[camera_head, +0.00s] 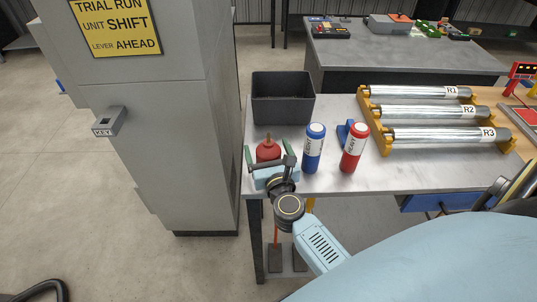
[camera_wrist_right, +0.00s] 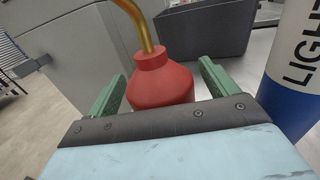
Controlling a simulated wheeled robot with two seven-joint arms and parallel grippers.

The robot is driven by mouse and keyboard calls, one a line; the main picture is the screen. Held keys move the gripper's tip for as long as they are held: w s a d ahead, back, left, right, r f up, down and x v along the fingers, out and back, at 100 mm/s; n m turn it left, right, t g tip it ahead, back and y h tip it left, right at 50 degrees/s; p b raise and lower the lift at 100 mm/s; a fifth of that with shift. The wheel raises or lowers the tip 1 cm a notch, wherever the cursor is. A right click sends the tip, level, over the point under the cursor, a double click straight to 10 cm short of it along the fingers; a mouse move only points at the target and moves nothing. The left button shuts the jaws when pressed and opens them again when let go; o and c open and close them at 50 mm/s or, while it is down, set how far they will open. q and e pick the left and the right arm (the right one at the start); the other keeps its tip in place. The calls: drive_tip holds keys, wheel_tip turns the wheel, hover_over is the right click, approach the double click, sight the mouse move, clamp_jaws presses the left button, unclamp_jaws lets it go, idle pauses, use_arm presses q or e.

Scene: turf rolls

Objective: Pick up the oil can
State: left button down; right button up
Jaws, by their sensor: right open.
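The oil can is a red body with a thin brass spout; it stands near the front left corner of the grey table in the head view (camera_head: 268,151). In the right wrist view the oil can (camera_wrist_right: 162,82) sits ahead, between the green fingers. My right gripper (camera_head: 264,152) is open, with one finger on each side of the can; it also shows in the right wrist view (camera_wrist_right: 160,85). I cannot tell whether the fingers touch it. The can's lower part is hidden behind the gripper body. My left gripper is not in view.
A blue bottle (camera_head: 313,152) stands close to the right of the gripper, and a red bottle (camera_head: 353,152) beyond it. A dark bin (camera_head: 283,98) is behind the can. Metal rollers (camera_head: 425,112) lie on a yellow rack at right. A grey cabinet (camera_head: 160,130) stands left of the table.

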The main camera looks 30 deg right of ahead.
drive_tip(key=shift+w+d, duration=0.15)
drive_tip(key=shift+w, duration=0.4)
drive_tip(key=c, duration=1.3)
